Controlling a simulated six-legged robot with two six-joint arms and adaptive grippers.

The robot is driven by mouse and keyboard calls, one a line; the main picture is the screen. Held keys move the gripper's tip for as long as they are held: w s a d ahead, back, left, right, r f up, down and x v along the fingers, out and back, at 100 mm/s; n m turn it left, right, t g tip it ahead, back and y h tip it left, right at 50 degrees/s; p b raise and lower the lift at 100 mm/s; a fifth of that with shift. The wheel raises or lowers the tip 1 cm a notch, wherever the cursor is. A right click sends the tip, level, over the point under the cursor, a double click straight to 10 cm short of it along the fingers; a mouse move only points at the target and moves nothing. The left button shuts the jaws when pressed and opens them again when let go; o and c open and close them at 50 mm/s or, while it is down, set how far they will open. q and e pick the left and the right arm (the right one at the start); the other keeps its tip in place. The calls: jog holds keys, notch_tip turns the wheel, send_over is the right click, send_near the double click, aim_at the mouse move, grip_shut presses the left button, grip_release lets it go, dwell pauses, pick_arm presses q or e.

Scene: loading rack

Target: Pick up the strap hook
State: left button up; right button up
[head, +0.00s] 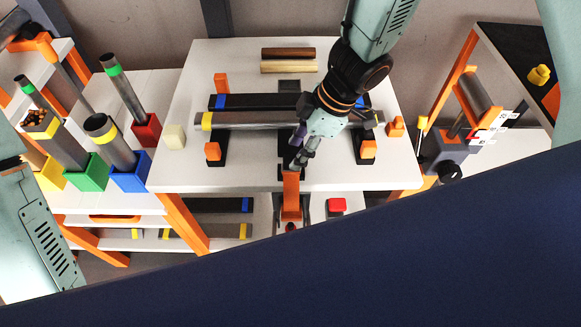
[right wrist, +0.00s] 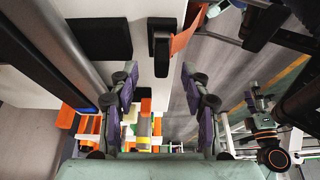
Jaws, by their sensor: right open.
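The strap hook (head: 290,171) is a small dark piece at the front edge of the white table, at the top of an orange strap (head: 291,205) that hangs down over the edge. In the right wrist view the black hook (right wrist: 161,48) shows beyond my fingers, with the orange strap (right wrist: 186,32) running off it. My right gripper (head: 299,156) is just above and behind the hook in the head view. Its purple-padded fingers are apart, and the gap (right wrist: 161,92) between them is empty. My left gripper does not show clearly; only part of my left arm is in view.
A grey pipe (head: 240,121) lies across black supports (head: 217,149) on the white table (head: 190,92), close behind my right gripper. Orange clamps (head: 213,151) stand near the front. Colored bins (head: 129,171) with pipes are at the left.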

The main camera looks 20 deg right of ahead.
aim_at(293, 157)
jog(key=b+x, duration=0.1)
jog(key=x, duration=0.2)
jog(key=shift+s+a+f+b, duration=0.1)
jog(key=shift+a+f+b, duration=0.05)
jog(key=shift+b, duration=0.25)
jog(key=shift+a+f, duration=0.2)
jog(key=shift+a, duration=0.05)
jog(key=shift+d, duration=0.1)
jog(key=shift+d, duration=0.1)
jog(key=shift+c, duration=0.3)
jog(key=c, duration=0.5)
grip_shut()
